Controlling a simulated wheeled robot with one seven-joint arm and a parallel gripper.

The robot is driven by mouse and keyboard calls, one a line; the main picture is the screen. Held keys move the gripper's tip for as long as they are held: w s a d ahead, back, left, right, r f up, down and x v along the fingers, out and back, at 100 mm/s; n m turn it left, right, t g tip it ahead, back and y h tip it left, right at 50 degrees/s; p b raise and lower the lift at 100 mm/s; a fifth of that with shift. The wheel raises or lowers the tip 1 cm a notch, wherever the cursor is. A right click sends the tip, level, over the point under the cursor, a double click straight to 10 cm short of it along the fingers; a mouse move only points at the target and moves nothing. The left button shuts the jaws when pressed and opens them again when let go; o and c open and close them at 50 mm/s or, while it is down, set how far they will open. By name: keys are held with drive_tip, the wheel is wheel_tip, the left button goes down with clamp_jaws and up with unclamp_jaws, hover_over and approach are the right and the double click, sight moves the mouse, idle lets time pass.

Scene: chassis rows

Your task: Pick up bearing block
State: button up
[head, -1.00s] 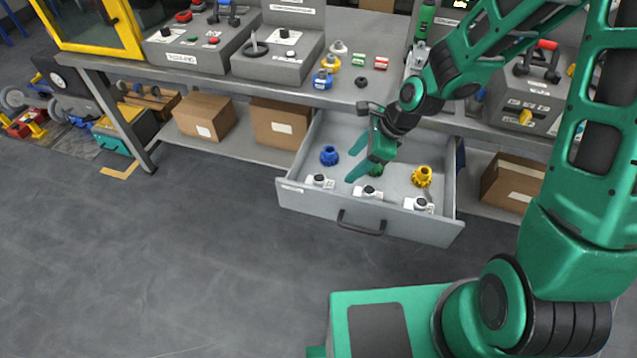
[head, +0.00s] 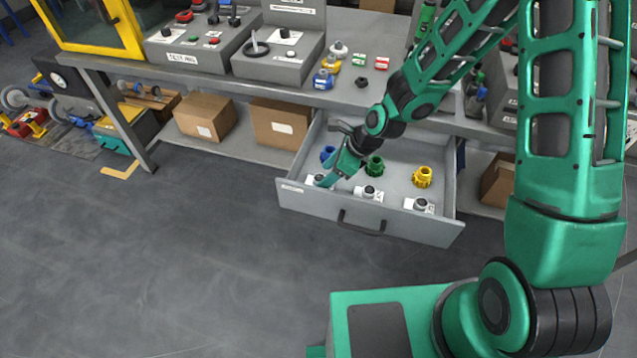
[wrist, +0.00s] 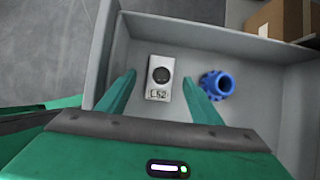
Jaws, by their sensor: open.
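Several white bearing blocks with dark round bores stand along the front of the open drawer (head: 409,229). The left bearing block (head: 314,181) is partly hidden by my gripper in the head view. In the wrist view this bearing block (wrist: 160,77), labelled "L52", lies between my gripper's open fingers (wrist: 158,97), with a gap on each side. The middle bearing block (head: 369,194) and the right bearing block (head: 420,205) stand further right. My gripper (head: 329,176) is open and empty, pointing down into the drawer's left front. Whether it touches the block cannot be told.
A blue gear-like part (wrist: 217,84) sits just right of the fingers in the wrist view. A green one (head: 374,166) and a yellow one (head: 422,177) stand further right. The drawer's walls are close on the left. The bench edge (head: 290,98) overhangs the back.

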sight(319, 177)
drive_tip(key=shift+x, duration=1.85)
drive_tip(key=shift+w+a, duration=0.1)
drive_tip(key=shift+w, duration=0.1)
drive_tip(key=c, duration=1.4)
drive_tip(key=shift+r, duration=0.1)
drive_tip(key=shift+r, duration=0.1)
